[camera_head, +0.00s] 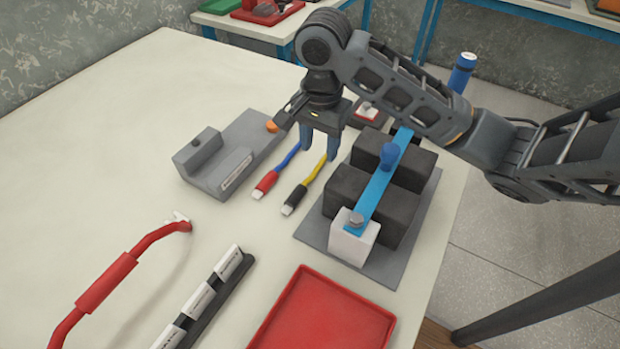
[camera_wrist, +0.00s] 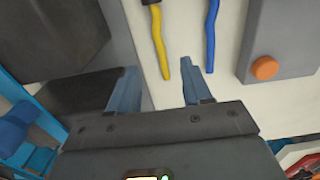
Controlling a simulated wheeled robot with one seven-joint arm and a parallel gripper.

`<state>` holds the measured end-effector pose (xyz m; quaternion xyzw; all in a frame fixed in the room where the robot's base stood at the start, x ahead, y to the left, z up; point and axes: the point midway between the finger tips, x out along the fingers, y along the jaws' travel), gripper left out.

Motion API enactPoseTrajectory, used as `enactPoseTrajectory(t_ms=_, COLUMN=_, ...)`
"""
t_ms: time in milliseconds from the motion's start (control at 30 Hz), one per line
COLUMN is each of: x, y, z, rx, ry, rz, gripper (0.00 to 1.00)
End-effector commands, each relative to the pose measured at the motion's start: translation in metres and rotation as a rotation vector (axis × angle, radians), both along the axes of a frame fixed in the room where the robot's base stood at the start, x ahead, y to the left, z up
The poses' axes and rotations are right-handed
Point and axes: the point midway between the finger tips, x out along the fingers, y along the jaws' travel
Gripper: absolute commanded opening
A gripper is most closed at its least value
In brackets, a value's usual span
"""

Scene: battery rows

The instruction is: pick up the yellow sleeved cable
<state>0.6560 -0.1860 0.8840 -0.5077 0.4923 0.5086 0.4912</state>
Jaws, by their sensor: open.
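The yellow sleeved cable (camera_head: 314,175) lies on the table, with a black connector at its near end. It also shows in the wrist view (camera_wrist: 159,42), its far end close to the gap between my fingertips. My gripper (camera_head: 320,150) is open and empty, pointing down over the far end of the cables. In the wrist view my fingers (camera_wrist: 160,82) are spread, with the yellow cable's tip between and just beyond them. A blue cable (camera_head: 286,158) with a red connector lies to the left; it also shows in the wrist view (camera_wrist: 212,40), beyond the other finger.
Black battery blocks (camera_head: 352,190) under a blue bar (camera_head: 378,185) stand close on the right. A grey fixture (camera_head: 222,160) with an orange button (camera_head: 272,127) stands on the left. A red tray (camera_head: 325,318), a labelled rack (camera_head: 210,300) and a red-handled tool (camera_head: 108,282) lie nearer.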

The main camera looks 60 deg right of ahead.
Motion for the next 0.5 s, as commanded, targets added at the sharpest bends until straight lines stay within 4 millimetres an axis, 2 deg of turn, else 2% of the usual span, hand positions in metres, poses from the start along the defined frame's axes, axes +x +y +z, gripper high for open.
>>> enactPoseTrajectory(t_ms=300, x=0.002, y=0.001, z=-0.042, rx=-0.001, ry=0.002, rz=0.000, gripper=0.49)
enactPoseTrajectory(t_ms=500, x=0.002, y=0.001, z=-0.051, rx=0.000, ry=0.000, rz=0.001, gripper=0.49)
